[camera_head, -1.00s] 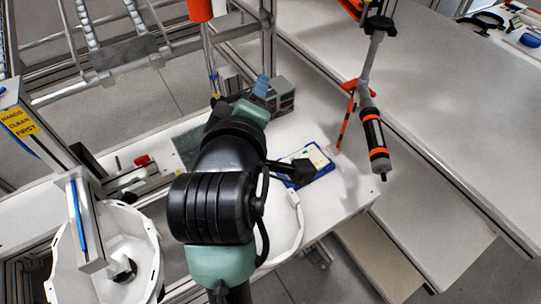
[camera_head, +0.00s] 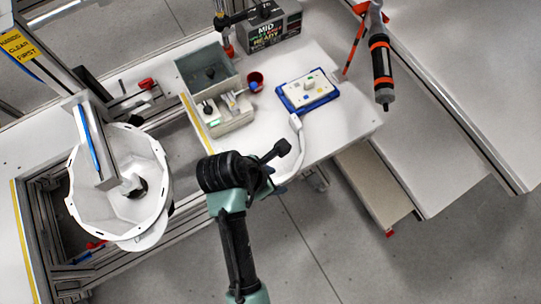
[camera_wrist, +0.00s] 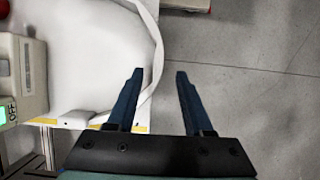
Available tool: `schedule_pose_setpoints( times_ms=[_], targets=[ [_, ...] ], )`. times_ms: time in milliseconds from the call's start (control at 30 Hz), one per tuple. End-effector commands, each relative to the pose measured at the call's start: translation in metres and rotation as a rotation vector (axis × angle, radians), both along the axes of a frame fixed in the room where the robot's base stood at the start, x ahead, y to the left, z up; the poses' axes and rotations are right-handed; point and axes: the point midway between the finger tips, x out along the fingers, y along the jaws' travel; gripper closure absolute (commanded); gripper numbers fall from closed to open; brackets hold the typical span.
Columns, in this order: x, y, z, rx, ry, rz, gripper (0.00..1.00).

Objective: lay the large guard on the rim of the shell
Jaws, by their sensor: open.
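The shell (camera_head: 150,205) is a white bowl with a flanged, holed rim, at the left in the head view. A white curved strip (camera_head: 298,143), which looks like the large guard, lies along the bench's edge right of my arm. It also shows in the wrist view (camera_wrist: 154,45), curving down between my fingers, nearer the left one. My gripper (camera_wrist: 160,75) is open and empty, over the bench's edge; I cannot tell whether it touches the strip. In the head view my wrist mostly hides the gripper and the strip's lower end.
A grey bin (camera_head: 208,68), a small red cup (camera_head: 254,81) and a blue-edged tray (camera_head: 308,92) stand on the bench behind. A post with a blue stripe (camera_head: 95,145) rises over the shell. Open floor (camera_head: 340,240) lies in front.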

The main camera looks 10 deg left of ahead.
Motion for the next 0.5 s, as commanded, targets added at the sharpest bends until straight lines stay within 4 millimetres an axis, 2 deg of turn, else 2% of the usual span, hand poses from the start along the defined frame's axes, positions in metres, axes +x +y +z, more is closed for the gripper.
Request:
schedule_pose_setpoints(
  times_ms=[167,500],
  targets=[
    [0.004,-0.004,-0.01,0.001,-0.001,-0.001,0.48],
    [0.017,-0.022,-0.048,0.001,-0.001,-0.001,0.48]
  ],
)
